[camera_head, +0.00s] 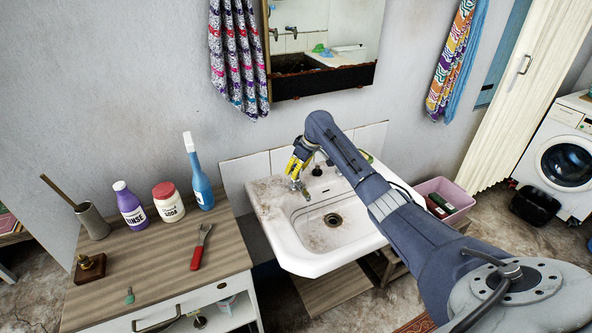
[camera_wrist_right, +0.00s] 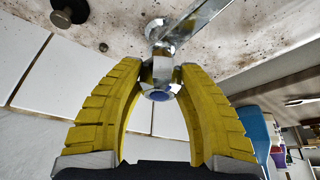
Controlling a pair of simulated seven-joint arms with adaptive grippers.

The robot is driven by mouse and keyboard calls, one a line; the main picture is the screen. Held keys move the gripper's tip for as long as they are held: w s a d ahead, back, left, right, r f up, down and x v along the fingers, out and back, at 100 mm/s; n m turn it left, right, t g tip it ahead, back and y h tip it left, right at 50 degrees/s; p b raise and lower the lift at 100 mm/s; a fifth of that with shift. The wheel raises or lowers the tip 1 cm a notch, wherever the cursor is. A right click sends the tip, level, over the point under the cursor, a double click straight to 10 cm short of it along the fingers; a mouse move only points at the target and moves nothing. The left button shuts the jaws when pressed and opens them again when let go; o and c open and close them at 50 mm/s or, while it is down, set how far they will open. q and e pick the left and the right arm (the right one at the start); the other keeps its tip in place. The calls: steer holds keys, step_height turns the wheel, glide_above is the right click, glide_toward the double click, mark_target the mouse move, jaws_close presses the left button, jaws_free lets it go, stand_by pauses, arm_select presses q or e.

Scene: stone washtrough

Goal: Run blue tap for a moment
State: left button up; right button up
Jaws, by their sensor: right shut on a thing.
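The blue tap (camera_wrist_right: 160,74) is chrome with a blue-capped handle, seen close in the right wrist view. In the head view its spout (camera_head: 302,189) shows at the left back of the stone washtrough (camera_head: 311,260), below my gripper. My right gripper (camera_head: 297,162) has its yellow fingers on both sides of the tap's handle and is shut on it; the fingers also show in the right wrist view (camera_wrist_right: 162,68). I see no clear stream of water from the spout. My left gripper is not in view.
A pink crate (camera_head: 455,197) is at right. A mirror (camera_head: 326,40) hangs above.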

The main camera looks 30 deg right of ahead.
steer(key=n+y, duration=0.1)
steer(key=n, duration=0.1)
steer(key=n+g, duration=0.1)
steer(key=n, duration=0.2)
steer(key=shift+n+y, duration=0.3)
steer(key=shift+y, duration=0.1)
steer(key=shift+n+g+y, duration=0.4)
steer(key=shift+n+g, duration=0.5)
steer(key=shift+n, duration=1.2)
steer(key=shift+a, duration=0.1)
steer(key=o, duration=1.2)
steer(key=v, duration=1.2)
